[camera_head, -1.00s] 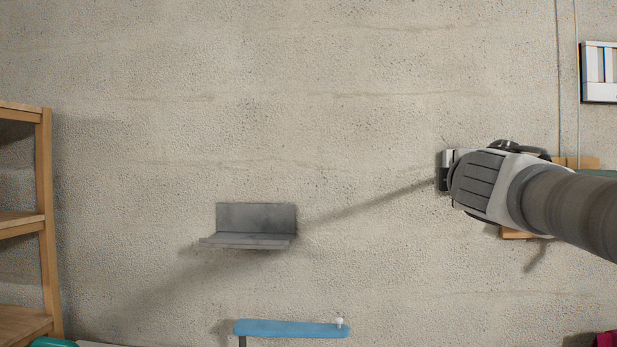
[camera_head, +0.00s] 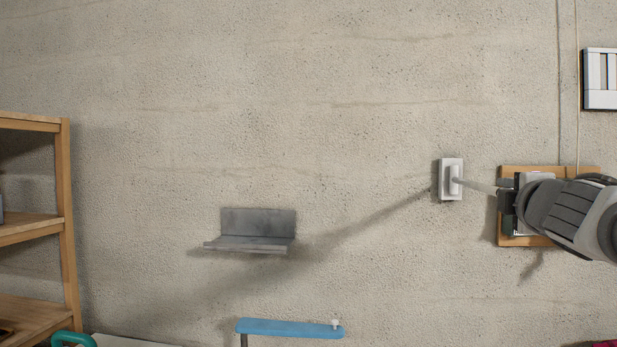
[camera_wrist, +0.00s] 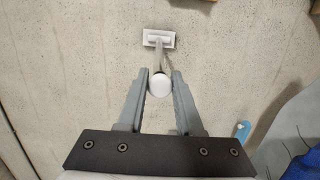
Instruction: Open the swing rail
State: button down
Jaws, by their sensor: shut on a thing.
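The swing rail is a pale bar (camera_head: 478,185) that sticks out from a white wall mount (camera_head: 452,179). In the wrist view, the mount (camera_wrist: 158,38) is above and the bar runs from it down to a round white end (camera_wrist: 160,84). My gripper (camera_head: 505,192) is to the right of the mount, at the bar's outer end. In the wrist view, the fingers (camera_wrist: 160,80) are shut on the round end, one on each side. The gripper hides the bar's outer end in the head view.
A grey wall ledge (camera_head: 247,246) is left of the mount. A blue bar with a white knob (camera_head: 285,329) is below it. A wooden-framed panel (camera_head: 517,241) is behind my gripper. A wooden shelf (camera_head: 66,215) stands at the far left. The wall between is bare.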

jog(key=shift+s+d+n+y+p, duration=0.15)
jog(key=shift+d+y+p, duration=0.15)
jog(key=shift+d+p, duration=0.15)
jog(key=shift+s+d+n+y+p, duration=0.15)
jog(key=shift+d+y+p, duration=0.15)
jog(key=shift+d+p, duration=0.15)
jog(key=shift+f, duration=0.1)
jog(key=c, duration=0.6)
grip_release()
jog(key=shift+s, duration=0.15)
jog(key=p+v, duration=0.8)
jog(key=v, duration=0.9)
jog(key=shift+f, duration=0.2)
